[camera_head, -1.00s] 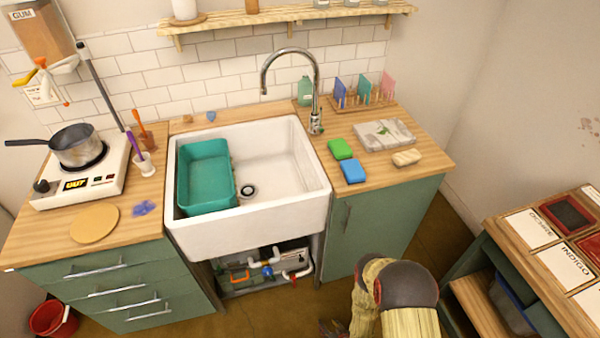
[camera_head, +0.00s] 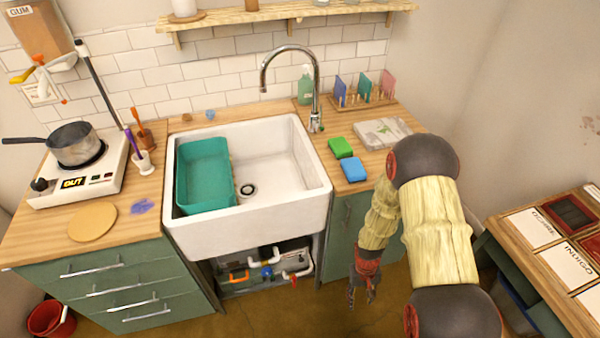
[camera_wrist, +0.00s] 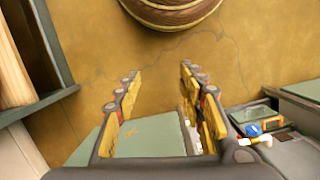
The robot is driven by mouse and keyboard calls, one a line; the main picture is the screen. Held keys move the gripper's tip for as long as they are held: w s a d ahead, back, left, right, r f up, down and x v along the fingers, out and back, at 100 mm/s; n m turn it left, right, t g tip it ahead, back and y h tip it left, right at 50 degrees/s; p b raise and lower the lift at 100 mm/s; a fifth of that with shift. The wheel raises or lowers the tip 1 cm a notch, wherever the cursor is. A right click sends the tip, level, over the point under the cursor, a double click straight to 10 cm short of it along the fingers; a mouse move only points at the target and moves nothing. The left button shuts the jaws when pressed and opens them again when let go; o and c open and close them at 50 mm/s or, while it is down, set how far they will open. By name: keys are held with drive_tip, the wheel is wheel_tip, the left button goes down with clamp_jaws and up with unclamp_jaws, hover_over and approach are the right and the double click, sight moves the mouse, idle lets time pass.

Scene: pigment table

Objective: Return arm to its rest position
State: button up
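My arm is folded in the lower right of the head view, in front of the green cabinet right of the sink. My gripper (camera_head: 361,292) hangs low there, pointing down toward the floor. In the wrist view my gripper (camera_wrist: 160,85) has its two fingers spread apart, with nothing between them. Beyond the fingers are the brown floor and a green cabinet face (camera_wrist: 150,140).
A white sink (camera_head: 270,160) holds a teal tub (camera_head: 205,178). A green block (camera_head: 340,147) and a blue block (camera_head: 353,169) lie on the right counter. A labelled table (camera_head: 545,250) stands at right. A red bucket (camera_head: 50,318) stands at lower left.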

drive_tip(key=s+r+t+b, duration=0.1)
drive_tip(key=s+r+t, duration=0.1)
drive_tip(key=r, duration=1.3)
drive_tip(key=s+a+r+t+b, duration=0.1)
drive_tip(key=s+r+t, duration=0.2)
drive_tip(key=r, duration=1.3)
drive_tip(key=s+r+m+t+b, duration=0.1)
drive_tip(key=s+r+t, duration=0.2)
drive_tip(key=r, duration=1.3)
drive_tip(key=s, duration=0.3)
drive_tip(key=shift+a+r, duration=0.15)
drive_tip(key=shift+a, duration=0.15)
